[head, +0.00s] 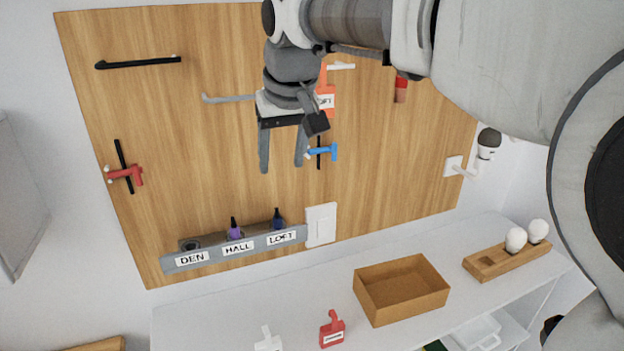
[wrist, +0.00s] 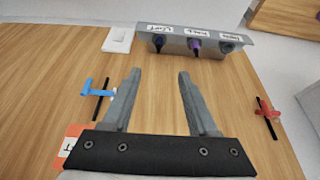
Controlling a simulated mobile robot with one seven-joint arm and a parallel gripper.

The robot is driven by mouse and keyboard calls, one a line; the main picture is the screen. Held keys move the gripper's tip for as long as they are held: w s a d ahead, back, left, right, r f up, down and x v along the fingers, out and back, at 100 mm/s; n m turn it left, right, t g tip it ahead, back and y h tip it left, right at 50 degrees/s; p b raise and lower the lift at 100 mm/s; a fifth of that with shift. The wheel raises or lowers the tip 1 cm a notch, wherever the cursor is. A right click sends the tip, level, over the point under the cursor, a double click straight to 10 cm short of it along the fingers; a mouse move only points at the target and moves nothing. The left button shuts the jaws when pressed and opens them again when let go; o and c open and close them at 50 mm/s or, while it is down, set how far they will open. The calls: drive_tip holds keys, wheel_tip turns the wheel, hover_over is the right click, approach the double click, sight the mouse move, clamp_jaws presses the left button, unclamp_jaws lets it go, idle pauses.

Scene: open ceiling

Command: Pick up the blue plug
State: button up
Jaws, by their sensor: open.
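The dark blue plug (head: 278,220) stands upright in the grey holder (head: 212,256), at the LOFT label. It also shows in the wrist view (wrist: 158,43), at the holder's left end. A purple plug (head: 235,232) stands at the HALL label beside it; the DEN place shows no such plug. My gripper (head: 282,167) is open and empty in front of the wooden board, above the holder in the head view. Its fingers (wrist: 160,72) point toward the holder, apart from the blue plug.
A bright blue T-shaped handle (head: 324,152) sits on a black slot right of my fingers. A white switch plate (head: 320,224) is right of the holder. A shelf (head: 240,322) below bears an open brown box (head: 402,290) and a red tagged item (head: 332,332).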

sight(277, 209)
drive_tip(key=x, duration=1.2)
drive_tip(key=shift+w+a, duration=0.2)
drive_tip(key=shift+w, duration=0.05)
drive_tip(key=shift+w+x, duration=0.15)
drive_tip(key=shift+x, duration=1.2)
drive_tip(key=shift+w+x, duration=0.1)
drive_tip(key=shift+x, duration=1.2)
drive_tip(key=shift+d+r, duration=0.1)
clamp_jaws()
